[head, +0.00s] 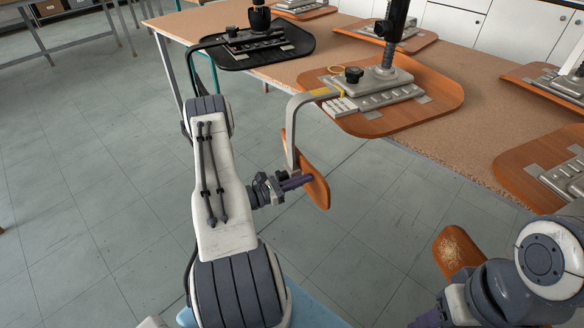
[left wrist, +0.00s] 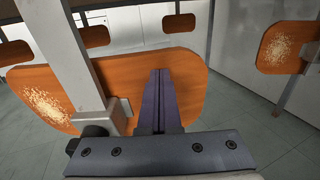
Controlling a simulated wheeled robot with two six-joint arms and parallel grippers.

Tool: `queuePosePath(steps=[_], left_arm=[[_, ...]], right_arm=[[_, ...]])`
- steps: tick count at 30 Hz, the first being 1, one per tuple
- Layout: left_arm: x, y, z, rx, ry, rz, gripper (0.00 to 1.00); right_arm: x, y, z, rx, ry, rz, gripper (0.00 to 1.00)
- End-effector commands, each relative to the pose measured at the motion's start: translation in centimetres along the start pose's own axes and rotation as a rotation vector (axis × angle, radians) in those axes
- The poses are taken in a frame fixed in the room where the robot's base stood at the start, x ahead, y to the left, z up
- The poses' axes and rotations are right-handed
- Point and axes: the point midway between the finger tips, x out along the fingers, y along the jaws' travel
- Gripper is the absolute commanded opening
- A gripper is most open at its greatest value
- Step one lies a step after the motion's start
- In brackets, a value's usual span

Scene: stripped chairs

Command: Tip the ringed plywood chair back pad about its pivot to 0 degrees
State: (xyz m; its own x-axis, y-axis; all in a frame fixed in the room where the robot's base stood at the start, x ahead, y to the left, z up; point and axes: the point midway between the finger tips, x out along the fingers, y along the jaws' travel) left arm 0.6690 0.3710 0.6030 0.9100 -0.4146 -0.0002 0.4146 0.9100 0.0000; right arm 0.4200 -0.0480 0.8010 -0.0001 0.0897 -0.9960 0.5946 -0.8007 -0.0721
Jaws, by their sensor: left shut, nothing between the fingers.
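The plywood back pad (head: 318,182) is a thin orange-brown board at the lower end of a bent grey metal bar. It hangs beyond the table edge and is seen nearly edge-on, tilted.
The upturned chair seat (head: 437,98) lies on the brown table (head: 430,155), a black one (head: 295,48) to its left. Another worn pad (head: 455,249) is near my right arm. The grey bar (left wrist: 75,50) stands left of my left fingers.

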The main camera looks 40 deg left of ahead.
Motion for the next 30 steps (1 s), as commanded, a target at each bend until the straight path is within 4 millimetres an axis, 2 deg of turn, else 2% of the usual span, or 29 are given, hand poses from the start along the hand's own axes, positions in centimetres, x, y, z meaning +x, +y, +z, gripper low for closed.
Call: queuePosePath(steps=[30], left_arm=[[0.9, 0.0, 0.0, 0.0, 0.0, 0.0, 0.0]], right_arm=[[0.0, 0.0, 0.0, 0.0, 0.0, 0.0, 0.5]])
